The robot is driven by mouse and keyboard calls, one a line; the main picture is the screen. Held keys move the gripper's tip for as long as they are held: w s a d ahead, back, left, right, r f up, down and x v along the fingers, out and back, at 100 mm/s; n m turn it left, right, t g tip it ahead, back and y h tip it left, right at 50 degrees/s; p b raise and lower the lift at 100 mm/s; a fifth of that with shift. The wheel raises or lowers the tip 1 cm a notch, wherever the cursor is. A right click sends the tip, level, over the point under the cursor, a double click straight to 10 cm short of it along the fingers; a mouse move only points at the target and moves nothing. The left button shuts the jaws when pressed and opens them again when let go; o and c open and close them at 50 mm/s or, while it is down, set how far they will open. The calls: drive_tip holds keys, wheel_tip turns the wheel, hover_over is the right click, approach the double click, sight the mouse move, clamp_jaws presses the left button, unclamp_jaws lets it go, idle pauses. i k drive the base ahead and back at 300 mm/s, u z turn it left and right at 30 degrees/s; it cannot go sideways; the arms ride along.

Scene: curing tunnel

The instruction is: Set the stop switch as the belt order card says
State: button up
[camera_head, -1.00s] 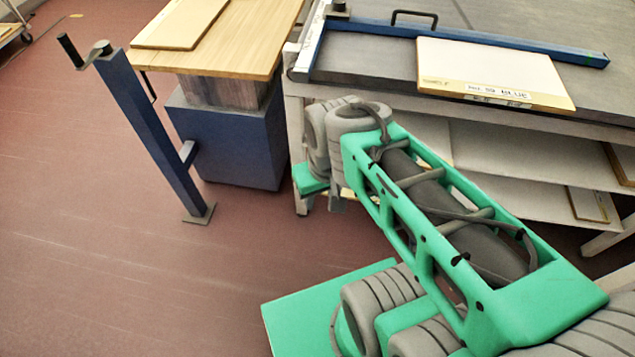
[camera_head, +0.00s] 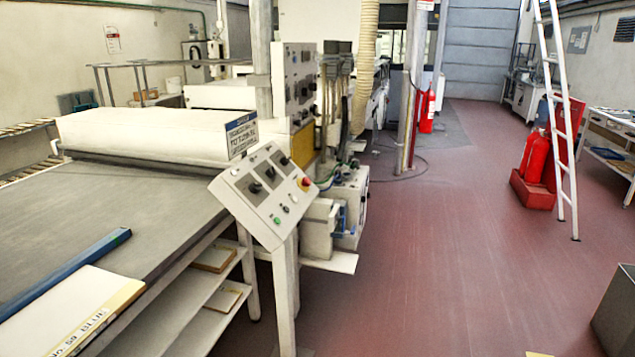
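A slanted white control panel (camera_head: 243,208) stands on a leg at the belt's near right corner. I cannot make out a belt order card for certain. My gripper is not in view.
The grey belt (camera_head: 110,205) fills the left, with a blue bar (camera_head: 70,270) and a pale lettered board (camera_head: 65,318) on it. Red floor (camera_head: 430,250) is clear right of the panel. A white ladder (camera_head: 563,130), red extinguishers (camera_head: 535,160) and a grey bin (camera_head: 618,315) stand further right.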

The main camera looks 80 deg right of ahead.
sight(284, 160)
drive_tip(key=z, duration=3.8)
drive_tip(key=i, duration=3.1)
drive_tip(key=u, duration=3.95)
